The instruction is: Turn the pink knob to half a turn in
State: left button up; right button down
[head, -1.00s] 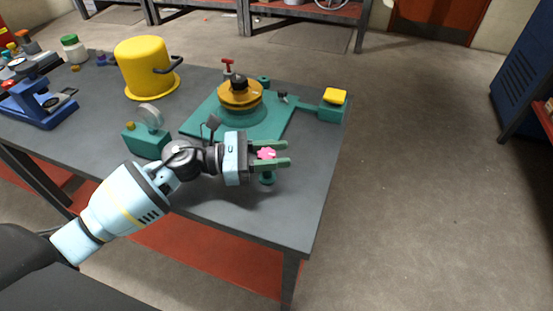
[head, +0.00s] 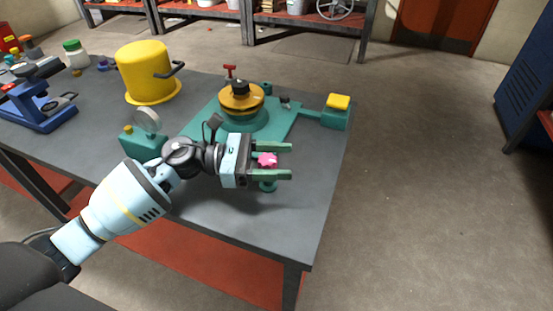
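The pink knob (head: 267,160) is small and lobed. It sits above a teal round fitting (head: 268,185) near the front right of the grey table, by the teal base plate. My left gripper (head: 278,161) reaches in from the left with its green fingers at either side of the knob. A gap shows between the knob and the fingers, so the gripper looks open around it. The knob's turn angle cannot be read. My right gripper is not in view.
The teal base plate (head: 205,122) carries an orange disc (head: 241,97) with a black top, a red T-handle (head: 230,70) and a yellow block (head: 339,101). A teal gauge box (head: 143,146) stands beside my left wrist. A yellow pot (head: 143,70) stands behind. The table's front right corner is clear.

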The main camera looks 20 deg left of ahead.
pick_arm(q)
jog(key=b+v, duration=0.1)
jog(key=v, duration=0.5)
jog(key=shift+s+a+f, duration=0.1)
jog(key=shift+a+f, duration=0.05)
jog(key=shift+a, duration=0.1)
jog(key=shift+s+a, duration=0.15)
jog(key=shift+a, duration=0.5)
